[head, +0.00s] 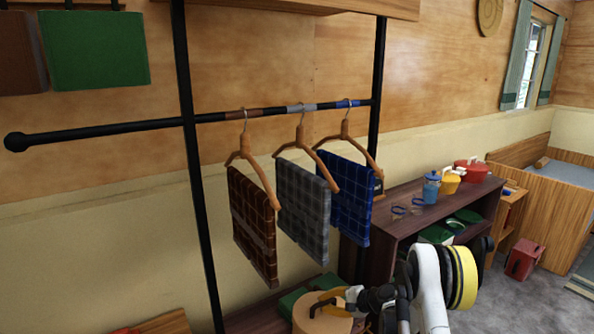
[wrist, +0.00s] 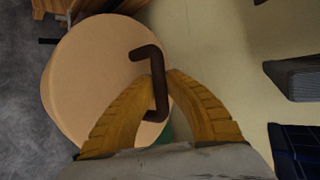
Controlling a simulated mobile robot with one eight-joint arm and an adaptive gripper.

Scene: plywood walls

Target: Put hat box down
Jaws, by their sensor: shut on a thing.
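The hat box is a round tan box (head: 318,319) with a dark handle on top, at the bottom middle of the head view, partly cut off by the frame edge. It also shows large in the wrist view (wrist: 95,75), with the dark bent handle (wrist: 147,54) crossing its right side. My gripper (wrist: 162,76) has its yellow fingers closed on that handle; it shows in the head view too (head: 328,298). The base of the box is hidden, so I cannot tell whether it touches anything below.
A low dark wooden surface (head: 262,316) with green boxes (head: 290,301) lies beside the hat box. Plaid cloths (head: 303,208) hang on hangers from a black rail just above. A dark shelf unit (head: 398,226) with a blue jar and glasses stands to the right.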

